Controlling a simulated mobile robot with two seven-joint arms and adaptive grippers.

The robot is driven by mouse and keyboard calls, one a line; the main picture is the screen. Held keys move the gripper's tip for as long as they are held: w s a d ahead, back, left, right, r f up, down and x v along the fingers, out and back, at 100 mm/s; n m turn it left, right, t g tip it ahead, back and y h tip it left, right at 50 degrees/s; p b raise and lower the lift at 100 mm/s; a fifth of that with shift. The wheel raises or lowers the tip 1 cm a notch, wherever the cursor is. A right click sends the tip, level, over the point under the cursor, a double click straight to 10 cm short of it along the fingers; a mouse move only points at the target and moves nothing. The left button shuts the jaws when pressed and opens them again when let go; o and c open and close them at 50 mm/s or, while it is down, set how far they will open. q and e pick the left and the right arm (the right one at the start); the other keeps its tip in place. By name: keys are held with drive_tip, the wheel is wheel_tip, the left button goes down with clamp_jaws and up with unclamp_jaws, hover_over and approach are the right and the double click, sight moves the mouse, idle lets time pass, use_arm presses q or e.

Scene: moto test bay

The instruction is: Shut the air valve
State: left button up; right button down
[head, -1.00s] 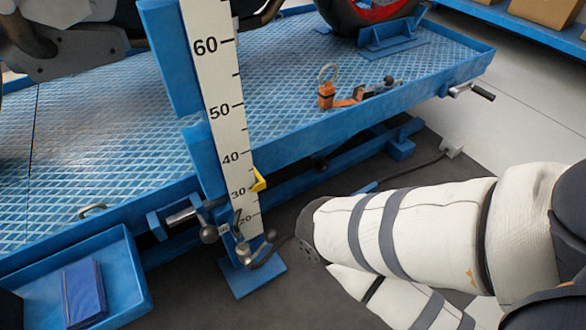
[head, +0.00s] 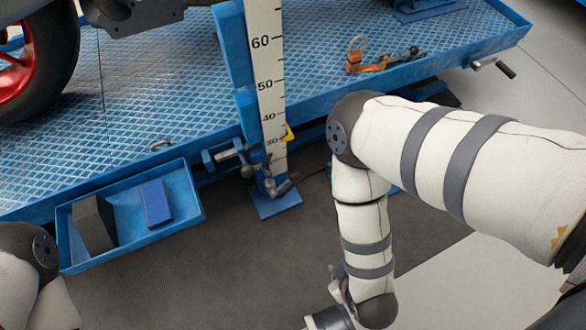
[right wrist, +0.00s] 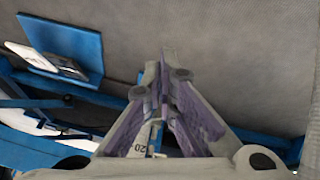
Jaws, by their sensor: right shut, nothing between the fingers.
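At the foot of the white height scale (head: 270,80), a small metal fitting with a ball-ended lever (head: 280,187) looks like the air valve. Another ball-ended metal handle (head: 247,170) sits just left of it. The lever's exact position is too small to tell. My right arm bends down in front of the lift, its hand low at the bottom edge of the head view, apart from the fitting. In the right wrist view my right gripper (right wrist: 166,72) is shut and empty; part of the scale (right wrist: 146,140) shows behind its fingers. My left gripper is out of view.
A blue lift platform (head: 190,110) carries a motorcycle with a red-rimmed wheel (head: 30,60). A blue tray (head: 190,208) holds a blue book (head: 156,203) and a dark block (head: 93,222). The grey floor (head: 230,280) in front is clear.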

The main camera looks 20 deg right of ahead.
drive_tip(key=w+a+r+t+h, duration=0.1)
drive_tip(key=w+a+r+t, duration=0.15)
drive_tip(key=w, duration=0.35)
drive_tip(key=w+a+r+t+h, duration=0.1)
drive_tip(key=w+r+t, duration=0.15)
drive_tip(key=w, duration=0.45)
drive_tip(key=w+a+r+t+h, duration=0.1)
drive_tip(key=w+a+t, duration=0.15)
drive_tip(key=w, duration=0.35)
drive_tip(key=b, duration=0.5)
hover_over(284, 183)
drive_tip(key=s+d, duration=0.1)
drive_tip(key=s, duration=0.1)
drive_tip(key=shift+f, duration=3.85)
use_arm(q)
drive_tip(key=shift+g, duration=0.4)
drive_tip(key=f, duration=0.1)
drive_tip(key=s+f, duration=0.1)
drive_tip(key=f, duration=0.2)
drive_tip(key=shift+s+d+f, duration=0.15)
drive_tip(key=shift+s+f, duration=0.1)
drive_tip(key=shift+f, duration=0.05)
use_arm(e)
drive_tip(key=shift+d, duration=0.1)
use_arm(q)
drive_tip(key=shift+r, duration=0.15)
use_arm(e)
drive_tip(key=shift+d+f+y, duration=0.15)
drive_tip(key=shift+d+y, duration=0.15)
